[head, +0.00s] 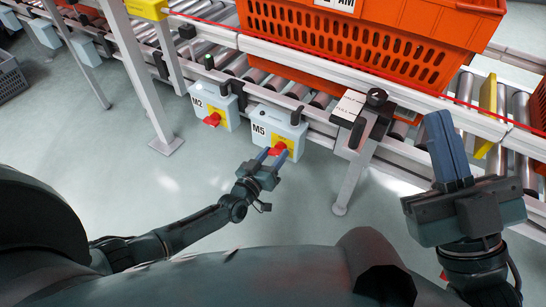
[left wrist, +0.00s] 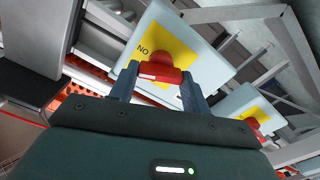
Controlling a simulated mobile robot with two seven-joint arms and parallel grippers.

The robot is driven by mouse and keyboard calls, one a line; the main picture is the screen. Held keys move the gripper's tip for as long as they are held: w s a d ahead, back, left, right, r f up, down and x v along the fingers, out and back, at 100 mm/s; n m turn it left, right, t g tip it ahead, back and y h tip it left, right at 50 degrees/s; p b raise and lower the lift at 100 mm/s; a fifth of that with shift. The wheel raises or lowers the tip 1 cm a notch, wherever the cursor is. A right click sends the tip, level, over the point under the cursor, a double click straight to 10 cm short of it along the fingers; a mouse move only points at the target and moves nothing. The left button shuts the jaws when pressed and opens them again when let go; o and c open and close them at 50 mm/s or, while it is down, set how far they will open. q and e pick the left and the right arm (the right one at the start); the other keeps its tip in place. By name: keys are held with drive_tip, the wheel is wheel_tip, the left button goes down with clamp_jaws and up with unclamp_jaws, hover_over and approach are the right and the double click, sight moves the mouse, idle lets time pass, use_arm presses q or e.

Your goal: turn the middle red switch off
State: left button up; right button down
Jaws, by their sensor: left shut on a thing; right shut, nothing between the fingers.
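A pale blue box marked M5 (head: 272,130) hangs on the conveyor's side rail in the head view. Its red switch (head: 277,149) sits on a yellow plate, which shows in the left wrist view (left wrist: 172,58). My left gripper (head: 273,155) has its fingers on both sides of this red switch (left wrist: 160,71) and is shut on it. The handle lies crosswise between the fingertips in the wrist view. A second box marked M2 (head: 210,100), with its own red switch (head: 212,119), hangs to the left. My right gripper (head: 439,118) is shut and empty at the right.
The roller conveyor (head: 300,90) runs behind the boxes and carries an orange tote (head: 370,50). A grey support leg (head: 350,182) stands right of M5, and another (head: 143,85) stands left of M2. The floor (head: 120,180) below is clear.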

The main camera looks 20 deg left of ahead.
use_arm(q)
drive_tip(key=n+b, duration=0.1)
drive_tip(key=n, duration=0.2)
drive_tip(key=shift+f+n, duration=0.1)
drive_tip(key=shift+n, duration=0.3)
drive_tip(key=n, duration=0.2)
drive_tip(key=shift+n, duration=0.3)
drive_tip(key=n, duration=0.3)
drive_tip(key=shift+a+n, duration=0.1)
drive_tip(key=shift+n, duration=0.2)
drive_tip(key=shift+w+n, duration=0.1)
drive_tip(key=shift+n, duration=1.5)
use_arm(e)
drive_tip(key=shift+s+r+n+g+y, duration=0.15)
drive_tip(key=shift+r+n+y, duration=0.35)
drive_tip(key=shift+n+y, duration=0.25)
drive_tip(key=shift+s+r+n+g+y, duration=0.1)
drive_tip(key=shift+r+n+g+y, duration=0.05)
drive_tip(key=shift+r+n+y, duration=0.45)
drive_tip(key=shift+f, duration=0.15)
use_arm(q)
drive_tip(key=o, duration=1)
